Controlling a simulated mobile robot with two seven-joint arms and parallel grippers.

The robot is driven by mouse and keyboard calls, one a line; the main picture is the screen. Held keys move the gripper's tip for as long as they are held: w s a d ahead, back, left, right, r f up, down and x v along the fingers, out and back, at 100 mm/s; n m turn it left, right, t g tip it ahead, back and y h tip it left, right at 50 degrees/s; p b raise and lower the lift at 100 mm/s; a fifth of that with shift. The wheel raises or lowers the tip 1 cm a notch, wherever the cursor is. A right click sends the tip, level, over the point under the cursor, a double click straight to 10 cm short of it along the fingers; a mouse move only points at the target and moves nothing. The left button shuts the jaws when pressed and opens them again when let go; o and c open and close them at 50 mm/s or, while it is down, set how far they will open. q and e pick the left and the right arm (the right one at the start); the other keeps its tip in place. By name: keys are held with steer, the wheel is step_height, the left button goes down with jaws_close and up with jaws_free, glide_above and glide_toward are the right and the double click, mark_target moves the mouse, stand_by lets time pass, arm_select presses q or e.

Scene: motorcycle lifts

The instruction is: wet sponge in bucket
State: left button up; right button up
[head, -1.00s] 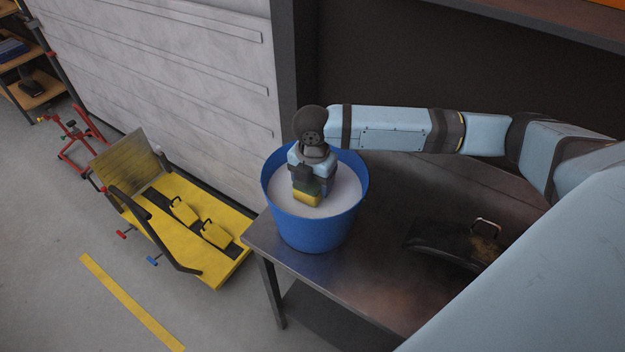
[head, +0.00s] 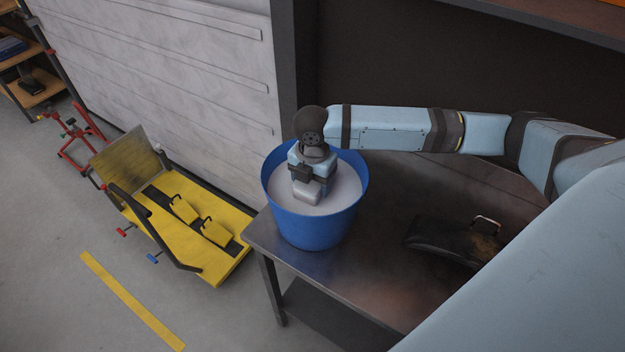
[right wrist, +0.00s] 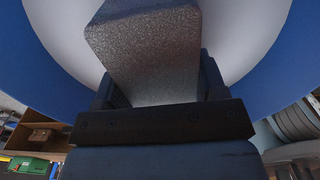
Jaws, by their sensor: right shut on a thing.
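The blue bucket (head: 312,233) stands on the metal bench and is filled with pale, whitish liquid (head: 344,192). My right gripper (head: 307,183) points down inside the bucket's rim, near the middle. It is shut on the sponge (head: 307,198), which now looks pale grey. In the right wrist view the sponge (right wrist: 150,45) is a grey, speckled block between the fingers, with the pale liquid and the blue bucket wall (right wrist: 45,65) around it. How deep its lower end is cannot be told. My left gripper is not in view.
The metal bench (head: 385,285) has a dark curved part with a handle (head: 455,240) lying on it to the right. A yellow motorcycle lift (head: 195,228) stands on the floor at left. A grey shutter wall (head: 180,80) rises behind.

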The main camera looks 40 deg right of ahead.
steer(key=shift+f+p, duration=0.1)
steer(key=shift+p, duration=0.4)
stand_by(1.7)
step_height(320, 180, up, 3)
steer(key=p, duration=0.3)
step_height(320, 180, up, 2)
steer(key=shift+r+p, duration=0.1)
steer(key=shift+p, duration=0.65)
steer(key=shift+r, duration=0.95)
